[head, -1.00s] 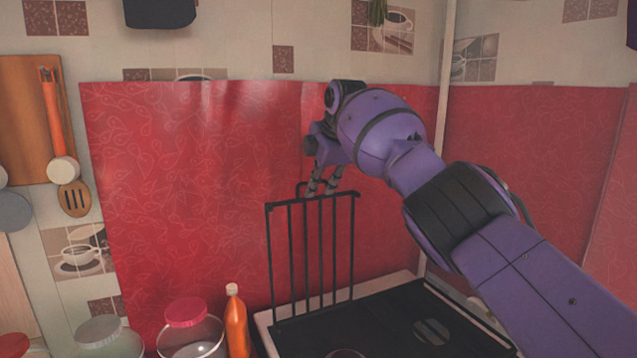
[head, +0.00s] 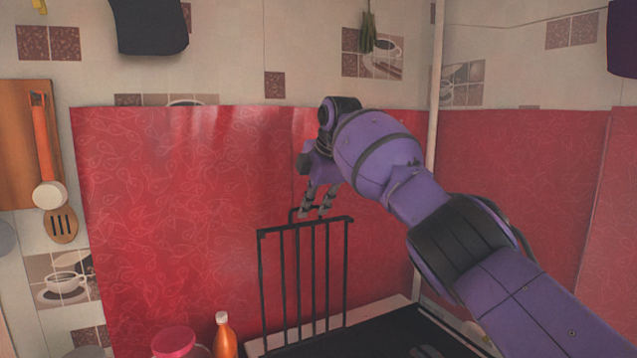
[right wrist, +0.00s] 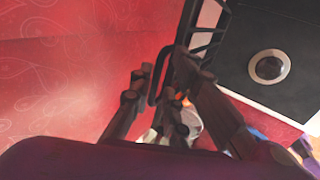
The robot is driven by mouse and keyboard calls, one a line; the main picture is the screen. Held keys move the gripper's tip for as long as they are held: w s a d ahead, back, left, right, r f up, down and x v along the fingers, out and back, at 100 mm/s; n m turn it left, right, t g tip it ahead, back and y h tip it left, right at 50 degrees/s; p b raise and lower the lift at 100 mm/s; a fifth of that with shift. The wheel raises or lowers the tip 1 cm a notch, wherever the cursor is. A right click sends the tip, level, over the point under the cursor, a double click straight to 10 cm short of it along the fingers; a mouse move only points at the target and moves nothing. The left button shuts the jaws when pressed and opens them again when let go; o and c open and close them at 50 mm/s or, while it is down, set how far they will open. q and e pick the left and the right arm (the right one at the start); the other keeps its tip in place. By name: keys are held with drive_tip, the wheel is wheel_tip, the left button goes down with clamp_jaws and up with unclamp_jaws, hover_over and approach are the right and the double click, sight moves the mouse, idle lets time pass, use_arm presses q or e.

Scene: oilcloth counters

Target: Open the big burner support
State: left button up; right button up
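The big burner support (head: 313,272) is a black wire grate that stands nearly upright at the back of the stove, in front of the red oilcloth. A small raised loop is on its top bar. My right gripper (head: 317,206) is at that loop, with its fingers pointing down. In the right wrist view, part of the support (right wrist: 205,38) shows, and its loop passes between the fingers of my right gripper (right wrist: 160,80). These fingers are apart, with a visible gap. My left gripper is not in view.
The black stove top (head: 385,335) is cut off at the bottom; a round burner (right wrist: 269,67) shows in the right wrist view. An orange bottle (head: 224,338) and a jar with a pink lid (head: 174,341) stand left of the stove. Red oilcloth (head: 180,200) covers the wall close behind.

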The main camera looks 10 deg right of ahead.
drive_tip(key=v, duration=0.9)
drive_tip(key=shift+s+r, duration=0.2)
drive_tip(key=shift+r, duration=0.05)
drive_tip(key=shift+f, duration=0.1)
